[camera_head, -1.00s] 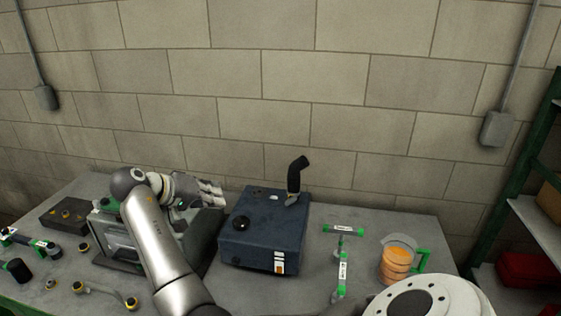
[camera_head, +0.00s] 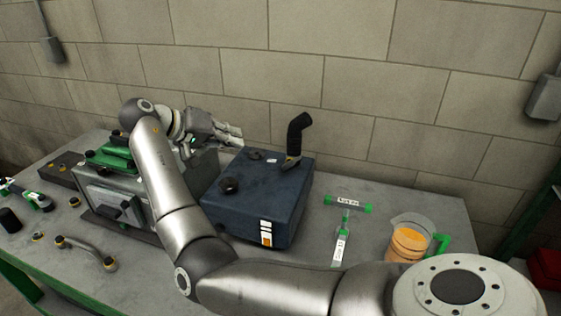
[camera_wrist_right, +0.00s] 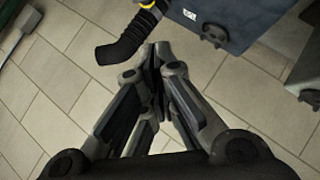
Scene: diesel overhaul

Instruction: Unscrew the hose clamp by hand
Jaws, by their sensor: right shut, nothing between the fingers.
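A black bent hose (camera_head: 298,134) rises from the top of a dark blue box-shaped tank (camera_head: 252,216). The hose clamp (camera_head: 290,164) is a small band around the hose's foot; its details are too small to tell. In the right wrist view the hose (camera_wrist_right: 124,40) shows at the top, with a yellow-coloured part (camera_wrist_right: 148,4) at its foot, cut by the picture's edge. My right gripper (camera_head: 238,139) is shut and empty. It is behind and left of the hose, apart from it and the clamp. It also shows in the right wrist view (camera_wrist_right: 161,55). My left gripper is not in view.
A round black cap (camera_head: 229,186) sits on the tank. A grey machine block with a green top (camera_head: 112,156) stands left of it. A T-shaped tool with green ends (camera_head: 347,208) and a jug of orange liquid (camera_head: 409,242) are at right. The block wall (camera_head: 380,100) stands behind the table.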

